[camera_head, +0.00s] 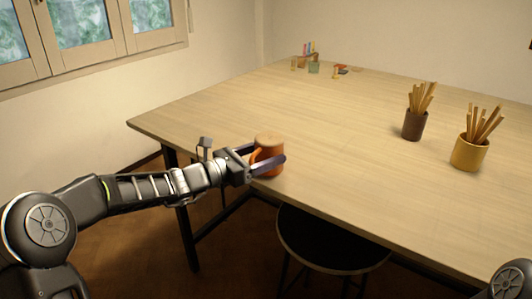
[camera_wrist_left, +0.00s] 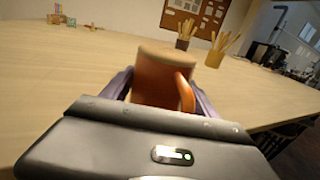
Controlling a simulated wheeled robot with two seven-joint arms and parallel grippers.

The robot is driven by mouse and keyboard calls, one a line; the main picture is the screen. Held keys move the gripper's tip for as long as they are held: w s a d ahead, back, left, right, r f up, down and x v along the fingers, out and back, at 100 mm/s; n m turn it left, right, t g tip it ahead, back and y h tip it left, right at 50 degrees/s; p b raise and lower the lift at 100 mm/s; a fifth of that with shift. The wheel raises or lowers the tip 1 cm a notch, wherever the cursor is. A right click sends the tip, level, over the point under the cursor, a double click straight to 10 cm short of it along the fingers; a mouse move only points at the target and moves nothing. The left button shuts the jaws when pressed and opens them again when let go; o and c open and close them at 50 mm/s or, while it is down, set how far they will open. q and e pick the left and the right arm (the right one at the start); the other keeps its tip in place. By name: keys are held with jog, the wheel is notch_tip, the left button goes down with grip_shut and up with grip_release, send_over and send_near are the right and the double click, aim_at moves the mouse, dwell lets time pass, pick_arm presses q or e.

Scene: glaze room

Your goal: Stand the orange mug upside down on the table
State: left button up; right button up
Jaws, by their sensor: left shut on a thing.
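The orange mug (camera_head: 268,142) is at the table's near left edge in the head view. Its top is a flat, pale, closed-looking disc, so it appears upside down with its base up. My left gripper (camera_head: 268,162) is shut on it, a finger on each side. The wrist view shows the mug (camera_wrist_left: 155,82) between the purple-grey fingers, with its handle on the right. Its lower end is hidden by the gripper, and I cannot tell whether it touches the table (camera_head: 330,130). My right gripper is out of view.
A brown cup (camera_head: 413,126) and a yellow cup (camera_head: 467,155), both holding sticks, stand at the right. A dark round stool (camera_head: 330,240) is below the near edge. The middle of the tabletop is clear.

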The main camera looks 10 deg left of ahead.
pick_arm(q)
jog(key=shift+f, duration=0.4)
dwell(0.4)
jog(key=o, duration=1.3)
jog(key=shift+o, duration=0.2)
jog(key=v, duration=0.7)
jog(key=shift+s+a+b, duration=0.25)
jog(key=shift+s+b, duration=0.05)
